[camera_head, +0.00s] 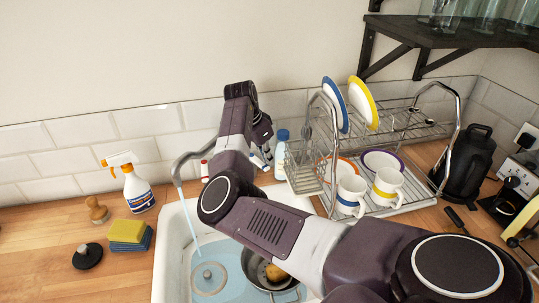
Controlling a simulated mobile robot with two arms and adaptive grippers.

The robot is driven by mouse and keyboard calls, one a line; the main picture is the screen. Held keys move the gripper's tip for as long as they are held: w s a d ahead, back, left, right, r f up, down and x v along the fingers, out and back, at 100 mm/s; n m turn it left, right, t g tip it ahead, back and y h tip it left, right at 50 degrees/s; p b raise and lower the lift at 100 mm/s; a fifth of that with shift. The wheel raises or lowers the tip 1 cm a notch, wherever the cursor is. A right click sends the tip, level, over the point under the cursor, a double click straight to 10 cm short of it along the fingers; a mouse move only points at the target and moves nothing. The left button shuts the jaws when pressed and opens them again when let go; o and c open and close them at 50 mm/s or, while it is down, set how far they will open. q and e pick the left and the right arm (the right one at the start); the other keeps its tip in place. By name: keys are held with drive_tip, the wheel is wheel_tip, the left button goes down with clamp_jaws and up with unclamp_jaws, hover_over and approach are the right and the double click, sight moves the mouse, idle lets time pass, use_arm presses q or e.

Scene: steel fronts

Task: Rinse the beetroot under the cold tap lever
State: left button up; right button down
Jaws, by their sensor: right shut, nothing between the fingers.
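My right gripper (262,157) is shut and empty, pointing down at the back of the sink (165,255). Its fingertips are close to a pale piece with blue that may be the cold tap lever; I cannot tell whether they touch. A lever with a red band (205,171) stands to its left. The curved tap spout (187,157) hangs over the left of the basin, and a thin bluish stream (187,212) falls from it towards the drain. I cannot make out a beetroot; my arm hides part of the sink. My left gripper is out of view.
A metal pan (252,268) with a yellow-brown item (275,272) sits in the sink. A spray bottle (137,188), sponges (128,233) and a black stopper (87,256) stand left. A dish rack (420,200) with plates and mugs stands right, below a dark shelf (450,38).

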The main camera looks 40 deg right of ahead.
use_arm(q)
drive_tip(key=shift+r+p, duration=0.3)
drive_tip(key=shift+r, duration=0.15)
use_arm(e)
drive_tip(key=shift+s+a+m+g, duration=0.15)
drive_tip(key=shift+a+m+g, duration=0.15)
drive_tip(key=shift+a+m, duration=0.35)
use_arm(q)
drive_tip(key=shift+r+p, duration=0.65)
use_arm(e)
drive_tip(key=shift+a, duration=0.8)
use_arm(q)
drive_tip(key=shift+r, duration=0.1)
